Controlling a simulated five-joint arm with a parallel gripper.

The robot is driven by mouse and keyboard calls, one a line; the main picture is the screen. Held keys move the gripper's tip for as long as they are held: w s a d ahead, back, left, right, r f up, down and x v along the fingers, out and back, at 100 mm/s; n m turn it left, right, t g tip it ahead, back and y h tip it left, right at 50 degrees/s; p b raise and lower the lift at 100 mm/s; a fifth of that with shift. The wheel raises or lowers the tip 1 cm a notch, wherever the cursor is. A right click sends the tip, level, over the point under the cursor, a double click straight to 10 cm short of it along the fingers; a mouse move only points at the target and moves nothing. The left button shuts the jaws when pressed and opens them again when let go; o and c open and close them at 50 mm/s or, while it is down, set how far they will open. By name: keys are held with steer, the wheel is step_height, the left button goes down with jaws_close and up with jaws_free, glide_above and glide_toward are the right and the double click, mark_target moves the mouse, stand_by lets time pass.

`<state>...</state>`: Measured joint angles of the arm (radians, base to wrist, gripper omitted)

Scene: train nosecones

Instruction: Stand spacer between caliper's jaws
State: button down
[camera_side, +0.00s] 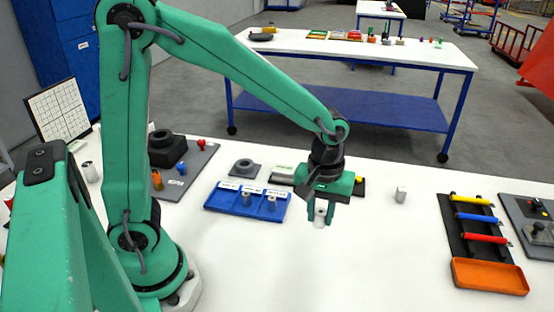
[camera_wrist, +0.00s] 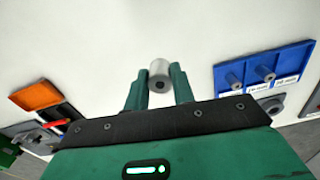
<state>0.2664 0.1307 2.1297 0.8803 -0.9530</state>
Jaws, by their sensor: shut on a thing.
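My gripper (camera_side: 320,222) is shut on a silver-grey cylindrical spacer (camera_side: 321,210), held between the fingertips above the white table. The blue tray (camera_side: 220,197) stands left of my gripper in the side view and holds more small grey cylinders (camera_side: 272,202). It is at the right in the wrist view (camera_wrist: 292,60). I cannot clearly make out the caliper or its jaws; my gripper partly hides a dark, low item (camera_side: 360,188) behind it.
A small grey block (camera_side: 401,194) stands alone to the right. Further right are a black rack with coloured handles (camera_side: 478,226) and an orange tray (camera_side: 490,277). A grey ring on a plate (camera_side: 244,167) is behind the blue tray. The front middle of the table is clear.

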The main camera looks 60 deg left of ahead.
steer(key=w+a+n, duration=0.4)
steer(key=w+n, duration=0.3)
steer(key=w, duration=0.2)
steer(key=w+a+n, duration=0.5)
steer(key=w+n, duration=0.2)
steer(key=w, duration=0.2)
steer(key=shift+a+r+n, duration=0.15)
steer(key=shift+r+n, duration=0.1)
steer(key=shift+n, duration=0.15)
steer(key=w+a+f, duration=0.1)
steer(key=a+f, duration=0.1)
steer(key=a, duration=0.1)
steer(key=w+a+f, duration=0.1)
steer(key=a+f, duration=0.1)
steer(key=a, duration=0.2)
steer(key=w+a+f, duration=0.2)
steer(key=a+f, duration=0.1)
steer(key=a, duration=0.1)
steer(key=shift+f, duration=2)
steer(key=shift+f, duration=0.15)
steer(key=c, duration=1.2)
jaws_free()
steer(key=shift+o, duration=0.2)
